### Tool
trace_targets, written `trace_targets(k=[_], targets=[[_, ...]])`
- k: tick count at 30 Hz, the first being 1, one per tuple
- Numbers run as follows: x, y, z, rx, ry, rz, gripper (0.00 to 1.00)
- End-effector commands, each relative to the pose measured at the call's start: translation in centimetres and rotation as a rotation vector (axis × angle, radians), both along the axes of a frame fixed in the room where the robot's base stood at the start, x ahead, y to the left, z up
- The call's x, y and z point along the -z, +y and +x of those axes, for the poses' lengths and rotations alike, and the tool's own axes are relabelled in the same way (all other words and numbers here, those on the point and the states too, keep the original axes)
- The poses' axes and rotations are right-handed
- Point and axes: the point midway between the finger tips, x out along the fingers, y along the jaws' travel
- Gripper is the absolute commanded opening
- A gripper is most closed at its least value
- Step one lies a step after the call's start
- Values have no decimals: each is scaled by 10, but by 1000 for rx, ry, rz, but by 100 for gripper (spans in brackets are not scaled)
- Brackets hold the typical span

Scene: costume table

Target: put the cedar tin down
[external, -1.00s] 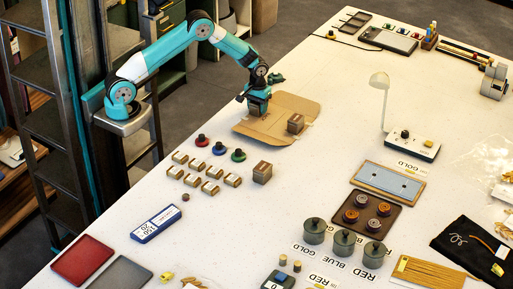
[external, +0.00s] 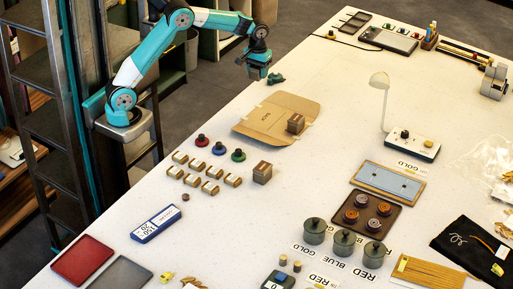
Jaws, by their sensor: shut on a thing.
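My gripper (external: 259,74) is up in the air near the table's far left edge, to the upper left of the flattened cardboard. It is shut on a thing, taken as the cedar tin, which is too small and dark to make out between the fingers. Two small brown boxes stand elsewhere: one box (external: 296,123) on the right part of the cardboard and another box (external: 262,173) on the bare table nearer the camera. I cannot read a label on either.
The flattened cardboard (external: 262,118) has bare room left of its box. Red, blue and green knobs (external: 219,149) and several small tan blocks (external: 207,188) stand nearer. The table between cardboard and lamp (external: 380,82) is clear.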

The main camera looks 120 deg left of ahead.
Motion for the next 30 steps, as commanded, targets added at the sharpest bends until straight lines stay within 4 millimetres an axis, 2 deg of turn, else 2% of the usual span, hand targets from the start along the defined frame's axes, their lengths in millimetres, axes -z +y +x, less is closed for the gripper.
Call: trace_targets(k=[3, 7, 13, 17, 20, 23, 27, 30], targets=[[-22, 0, 0, 0, -2, 3, 23], [-35, 0, 0, 0, -1, 1, 23], [-40, -1, 2, 6, 0, 0, 23], [-40, -15, 20, 70, 0, 0, 23], [-40, -39, 49, 182, 0, 0, 23], [-40, -76, 86, 337, 0, 0, 23], [-40, -141, 135, 581, 0, 0, 23], [-40, -190, 164, 754, 0, 0, 23]])
